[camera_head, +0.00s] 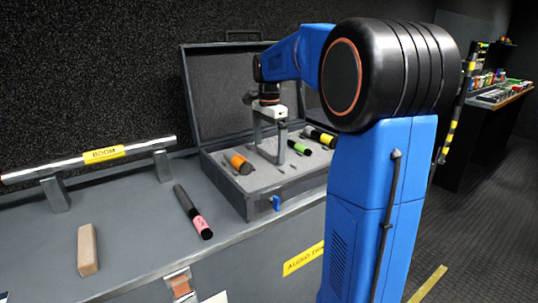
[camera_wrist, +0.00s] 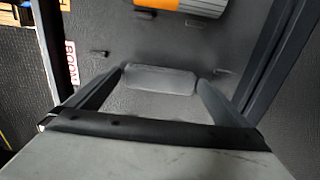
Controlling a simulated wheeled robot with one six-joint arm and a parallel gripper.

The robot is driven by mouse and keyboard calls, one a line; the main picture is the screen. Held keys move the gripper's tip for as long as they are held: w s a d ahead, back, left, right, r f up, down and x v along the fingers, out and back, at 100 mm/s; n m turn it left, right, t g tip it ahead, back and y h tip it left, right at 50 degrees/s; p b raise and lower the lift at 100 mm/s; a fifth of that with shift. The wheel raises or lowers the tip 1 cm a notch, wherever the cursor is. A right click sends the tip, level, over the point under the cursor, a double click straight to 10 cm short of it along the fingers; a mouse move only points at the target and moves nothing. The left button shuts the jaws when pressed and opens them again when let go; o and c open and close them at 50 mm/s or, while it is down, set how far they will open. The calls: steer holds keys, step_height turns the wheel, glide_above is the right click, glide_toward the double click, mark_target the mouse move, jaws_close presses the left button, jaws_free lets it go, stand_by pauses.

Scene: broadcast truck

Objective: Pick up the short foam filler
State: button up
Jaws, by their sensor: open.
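A short grey block (camera_wrist: 160,78), which looks like the short foam filler, lies in the grey foam of the open case (camera_wrist: 130,45) in the wrist view. My gripper (camera_wrist: 160,80) is open over it, with one fingertip near each end of the block. The fingers look empty, and I cannot tell whether they touch it. In the head view my gripper (camera_head: 269,153) reaches down into the case (camera_head: 232,195). The block cannot be made out there.
An orange-and-black cylinder (camera_head: 238,163) lies left of my gripper; green (camera_head: 299,148) and yellow (camera_head: 320,136) banded ones lie right. On the counter are a black-and-pink tube (camera_head: 192,211), a tan block (camera_head: 87,250) and a boom pole (camera_head: 85,160) on stands. The case lid stands open behind.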

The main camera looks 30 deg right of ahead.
steer(key=c, duration=0.9)
